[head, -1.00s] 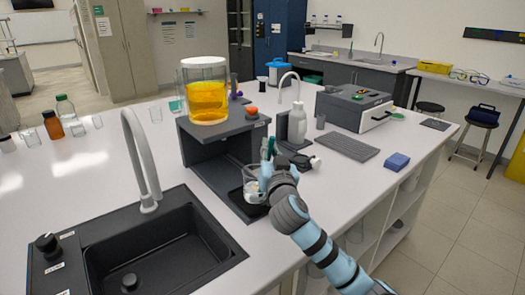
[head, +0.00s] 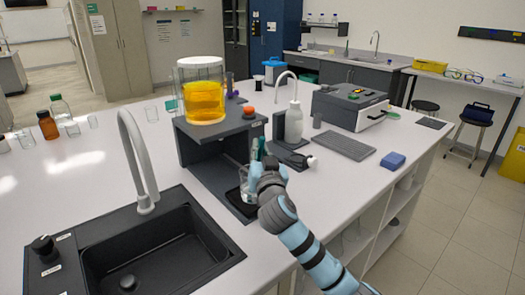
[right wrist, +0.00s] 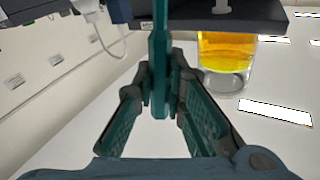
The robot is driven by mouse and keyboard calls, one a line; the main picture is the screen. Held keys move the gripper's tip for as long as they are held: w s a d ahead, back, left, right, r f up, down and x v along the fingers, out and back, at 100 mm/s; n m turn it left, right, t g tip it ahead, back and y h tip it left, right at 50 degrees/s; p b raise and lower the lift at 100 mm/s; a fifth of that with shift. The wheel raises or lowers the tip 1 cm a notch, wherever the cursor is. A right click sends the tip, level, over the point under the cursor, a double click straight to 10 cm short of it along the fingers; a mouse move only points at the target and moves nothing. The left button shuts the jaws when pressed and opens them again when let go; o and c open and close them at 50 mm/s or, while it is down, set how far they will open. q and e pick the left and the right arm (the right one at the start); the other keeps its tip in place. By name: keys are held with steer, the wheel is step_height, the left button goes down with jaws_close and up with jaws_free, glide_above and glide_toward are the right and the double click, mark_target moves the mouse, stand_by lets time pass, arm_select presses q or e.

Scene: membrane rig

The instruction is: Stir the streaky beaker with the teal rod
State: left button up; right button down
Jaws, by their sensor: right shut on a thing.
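The teal rod (head: 261,148) stands roughly upright in my right gripper (head: 258,172). The right wrist view shows the rod (right wrist: 160,50) clamped between the fingertips of the right gripper (right wrist: 162,88). In the head view a clear glass beaker (head: 246,190) stands on the base of the dark stand, just left of the gripper and partly hidden by it. I cannot make out streaks in it. The rod's lower end is hidden, so I cannot tell whether it is inside the beaker. My left gripper is not in view.
The dark stand (head: 215,143) carries a glass vessel of orange liquid (head: 204,100) above the beaker.

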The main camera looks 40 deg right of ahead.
steer(key=shift+s+d, duration=0.1)
steer(key=shift+d+r+p, duration=0.1)
steer(key=shift+r+p, duration=0.25)
step_height(320, 180, up, 9)
steer(key=s+p, duration=0.1)
steer(key=p, duration=0.7)
steer(key=shift+s+d, duration=0.35)
steer(key=shift+d, duration=0.05)
steer(key=shift+r, duration=0.15)
step_height(320, 180, up, 5)
steer(key=p, duration=0.4)
steer(key=shift+p, duration=0.3)
